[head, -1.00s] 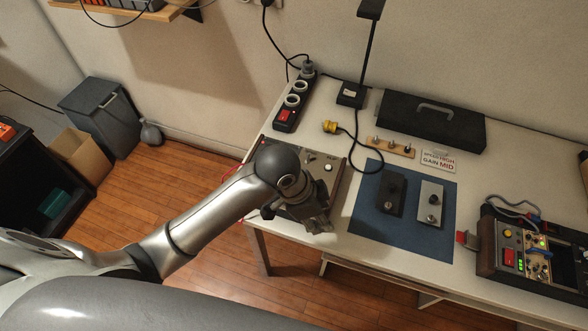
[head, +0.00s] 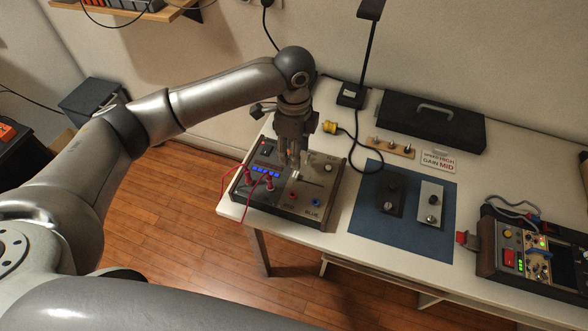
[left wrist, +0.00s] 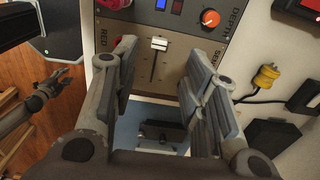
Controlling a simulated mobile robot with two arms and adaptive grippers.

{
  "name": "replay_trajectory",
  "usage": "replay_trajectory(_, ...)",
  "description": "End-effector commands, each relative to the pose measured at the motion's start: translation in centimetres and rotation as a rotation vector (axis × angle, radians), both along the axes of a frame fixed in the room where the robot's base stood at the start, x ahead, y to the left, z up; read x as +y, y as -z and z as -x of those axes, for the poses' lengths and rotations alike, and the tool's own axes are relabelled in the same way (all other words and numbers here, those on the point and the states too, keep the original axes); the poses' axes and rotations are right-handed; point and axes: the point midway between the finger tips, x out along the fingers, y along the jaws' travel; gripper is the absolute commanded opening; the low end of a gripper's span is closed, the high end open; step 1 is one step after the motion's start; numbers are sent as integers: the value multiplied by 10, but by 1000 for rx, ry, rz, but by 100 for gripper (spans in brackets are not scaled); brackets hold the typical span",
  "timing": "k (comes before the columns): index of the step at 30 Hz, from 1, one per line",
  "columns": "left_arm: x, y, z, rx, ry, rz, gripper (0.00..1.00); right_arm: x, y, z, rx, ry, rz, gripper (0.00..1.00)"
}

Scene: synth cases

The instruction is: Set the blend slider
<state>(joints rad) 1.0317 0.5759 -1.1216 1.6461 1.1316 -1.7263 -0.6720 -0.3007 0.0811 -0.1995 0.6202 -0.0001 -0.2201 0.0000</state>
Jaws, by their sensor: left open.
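A grey control box (head: 272,202) with blue lights, red cables and a "BLUE" label stands at the table's left end. A slider with a pale cap (head: 296,175) sits on its top face. In the left wrist view the slider cap (left wrist: 159,43) is near the top end of its dark slot, with "RED" printed to its left. No "BLEND" label is readable. My left gripper (head: 293,162) points down at the box by the slider. In the left wrist view its open fingers (left wrist: 160,58) flank the slider, empty. Contact cannot be told.
A blue mat (head: 362,222) with two small boxes lies right of the control box. A card (head: 438,161) reads "GAIN MID". Another device (head: 540,262) stands far right.

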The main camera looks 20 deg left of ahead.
Motion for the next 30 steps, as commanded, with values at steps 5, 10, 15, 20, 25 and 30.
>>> replay_trajectory(5,0,35,2,4,-1,-1,41,0,-3,0,0,-1,0,40)
replay_trajectory(10,0,65,1,2,0,1,41,0,-5,0,0,-1,0,40)
replay_trajectory(15,-1,83,1,0,0,0,41,0,-5,0,0,-1,0,40)
replay_trajectory(20,-1,89,0,-2,0,1,41,0,-5,0,0,-1,0,40)
replay_trajectory(25,-1,89,1,-2,0,1,41,0,-5,0,0,-1,0,40)
replay_trajectory(30,-1,89,1,-2,0,1,24,0,-5,0,-1,-1,0,40)
